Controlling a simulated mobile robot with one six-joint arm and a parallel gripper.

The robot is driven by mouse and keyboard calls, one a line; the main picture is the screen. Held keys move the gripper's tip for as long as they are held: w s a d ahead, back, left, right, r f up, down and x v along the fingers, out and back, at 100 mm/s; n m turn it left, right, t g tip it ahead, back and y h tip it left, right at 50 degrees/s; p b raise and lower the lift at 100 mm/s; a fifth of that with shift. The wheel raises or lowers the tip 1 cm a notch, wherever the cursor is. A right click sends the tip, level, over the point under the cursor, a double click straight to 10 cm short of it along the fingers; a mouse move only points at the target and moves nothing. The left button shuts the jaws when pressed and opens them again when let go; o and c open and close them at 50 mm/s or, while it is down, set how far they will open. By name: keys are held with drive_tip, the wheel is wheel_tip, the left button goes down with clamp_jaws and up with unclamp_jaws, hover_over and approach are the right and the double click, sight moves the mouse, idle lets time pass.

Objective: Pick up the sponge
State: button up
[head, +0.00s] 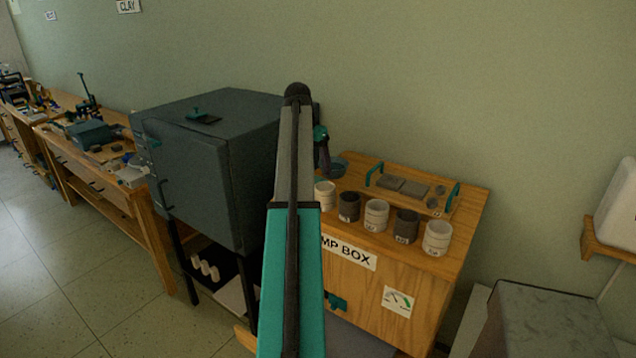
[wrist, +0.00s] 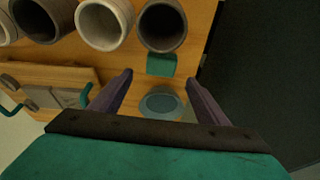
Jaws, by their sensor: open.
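A small teal block (wrist: 161,64), which looks like the sponge, lies on the wooden box top in the wrist view, beside the rim of a dark-mouthed cup. It sits between and just beyond my fingertips, apart from them. In the head view my arm hides it. My gripper (wrist: 159,77) is open and empty, with its two purple-grey fingers spread on either side of a round blue-grey bowl (wrist: 161,105). In the head view my gripper (head: 322,150) hangs above the left end of the wooden box, near the bowl (head: 338,166).
Several white and dark cups (head: 376,215) stand in a row on the damp box (head: 462,225). A tray with teal handles (head: 415,190) holds grey slabs behind them. A dark kiln (head: 190,165) stands close on the left. A grey bin (head: 545,320) is at the right.

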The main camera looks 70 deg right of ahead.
sight(318, 179)
drive_tip(key=shift+d+f, duration=0.15)
drive_tip(key=shift+f, duration=0.4)
drive_tip(key=shift+a+p+x, duration=0.2)
drive_tip(key=shift+p+x, duration=0.85)
drive_tip(key=shift+x, duration=1.55)
drive_tip(key=shift+c, duration=0.2)
drive_tip(key=c, duration=1.1)
